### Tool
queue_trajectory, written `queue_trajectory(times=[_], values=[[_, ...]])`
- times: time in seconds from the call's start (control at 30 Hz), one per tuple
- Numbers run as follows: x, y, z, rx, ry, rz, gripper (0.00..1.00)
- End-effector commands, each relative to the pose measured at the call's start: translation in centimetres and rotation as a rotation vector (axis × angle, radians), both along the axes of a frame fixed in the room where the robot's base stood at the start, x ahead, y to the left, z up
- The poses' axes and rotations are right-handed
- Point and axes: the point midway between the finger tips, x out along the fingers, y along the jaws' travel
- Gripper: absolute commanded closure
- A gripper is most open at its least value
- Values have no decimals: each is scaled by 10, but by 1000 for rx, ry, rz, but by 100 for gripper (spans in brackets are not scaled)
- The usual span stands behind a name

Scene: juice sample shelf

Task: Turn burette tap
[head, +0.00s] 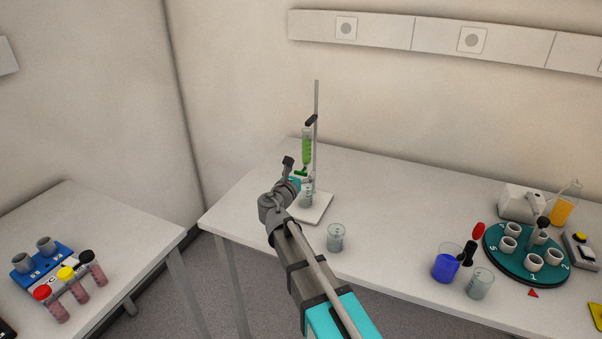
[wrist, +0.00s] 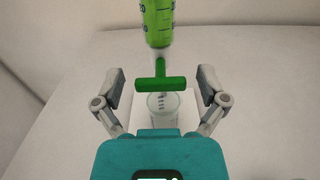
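The burette (head: 307,147) holds green liquid and is clamped upright on a stand (head: 317,120). Its lower part fills the top of the wrist view (wrist: 158,22). The green burette tap (wrist: 161,84) is a T-shaped handle with its bar lying crosswise, nearly level. My gripper (wrist: 159,86) is open, with one finger on each side of the tap and clear space between. It also shows in the head view (head: 300,174) beside the burette's lower end. A clear beaker (head: 307,196) stands on the stand's base below the burette; it shows behind the tap in the wrist view (wrist: 163,106).
An empty beaker (head: 336,238) stands on the table near my arm. A beaker of blue liquid (head: 446,263), another beaker (head: 481,284) and a green carousel (head: 507,267) with several cups stand to the right. A blue rack (head: 42,262) is on the left table.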

Motion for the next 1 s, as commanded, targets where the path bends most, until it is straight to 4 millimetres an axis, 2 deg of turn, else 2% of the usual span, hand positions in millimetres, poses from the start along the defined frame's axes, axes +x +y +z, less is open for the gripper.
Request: queue_trajectory(times=[0.03,0.3,0.37,0.63,1.0], values=[[0,0,0,0,0,0,27],[0,0,0,0,0,-1,77],[0,-1,0,0,0,-2,86],[0,-2,0,50,-19,-3,86],[0,-3,0,283,-103,-3,86]])
